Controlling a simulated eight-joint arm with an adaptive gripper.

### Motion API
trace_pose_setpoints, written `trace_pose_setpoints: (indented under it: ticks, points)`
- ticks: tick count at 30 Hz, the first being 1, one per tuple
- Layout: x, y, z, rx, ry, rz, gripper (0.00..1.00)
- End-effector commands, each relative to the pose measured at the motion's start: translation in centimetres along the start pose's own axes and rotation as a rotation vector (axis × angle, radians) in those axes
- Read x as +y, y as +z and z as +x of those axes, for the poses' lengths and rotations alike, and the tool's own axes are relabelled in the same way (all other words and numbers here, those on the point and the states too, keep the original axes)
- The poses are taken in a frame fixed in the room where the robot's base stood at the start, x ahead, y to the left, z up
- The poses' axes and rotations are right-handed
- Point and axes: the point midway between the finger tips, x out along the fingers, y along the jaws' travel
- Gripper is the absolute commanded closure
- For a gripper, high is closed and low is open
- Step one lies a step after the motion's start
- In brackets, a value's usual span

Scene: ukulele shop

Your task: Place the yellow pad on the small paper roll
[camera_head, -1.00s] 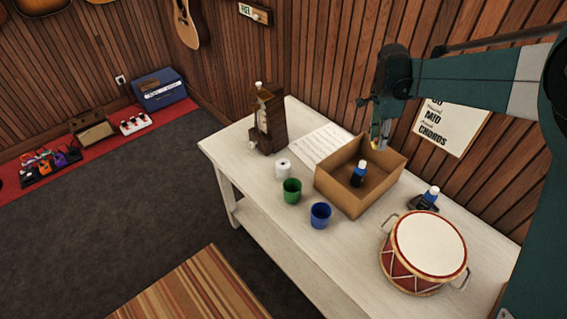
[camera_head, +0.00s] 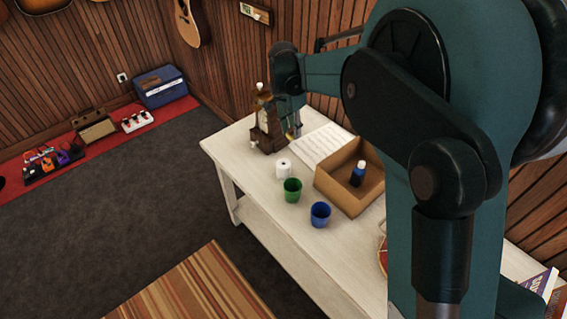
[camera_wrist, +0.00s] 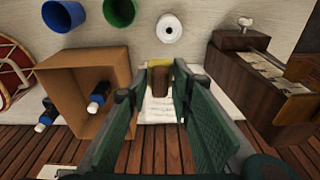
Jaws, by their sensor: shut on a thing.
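The yellow pad (camera_wrist: 160,62) is between my gripper's (camera_wrist: 160,76) fingertips, with its yellow edge showing beyond a darker brown face. My gripper is shut on it and holds it above the table. The small white paper roll (camera_head: 283,168) stands upright on the table; it also shows in the wrist view (camera_wrist: 169,28), beyond the pad and apart from it. In the head view my gripper (camera_head: 294,132) is above the table's back part, right beside the wooden metronome; the pad is hard to make out there.
The wooden metronome (camera_head: 267,125) stands close to my gripper. A green cup (camera_head: 292,190), a blue cup (camera_head: 320,214) and an open cardboard box (camera_head: 336,190) holding a dark bottle (camera_head: 357,173) are near the roll. White sheets (camera_head: 321,147) lie behind it. The table's front left corner is clear.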

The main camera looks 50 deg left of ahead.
Motion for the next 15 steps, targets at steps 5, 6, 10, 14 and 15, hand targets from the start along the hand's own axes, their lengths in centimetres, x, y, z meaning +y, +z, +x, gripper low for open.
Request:
trace_pose_setpoints:
  ticks: [5, 6, 10, 14, 15]
  points:
    - [-2.2, 2.8, -0.4, 0.002, -0.010, -0.070, 0.86]
    - [-2.3, 2.9, 0.1, 0.002, -0.010, -0.075, 0.86]
    - [-2.1, 3.1, 2.2, 0.002, -0.010, -0.071, 0.86]
    - [-2.2, 3.4, 3.8, 0.002, -0.010, -0.071, 0.86]
    - [-2.1, 3.4, 4.1, 0.002, -0.010, -0.071, 0.86]
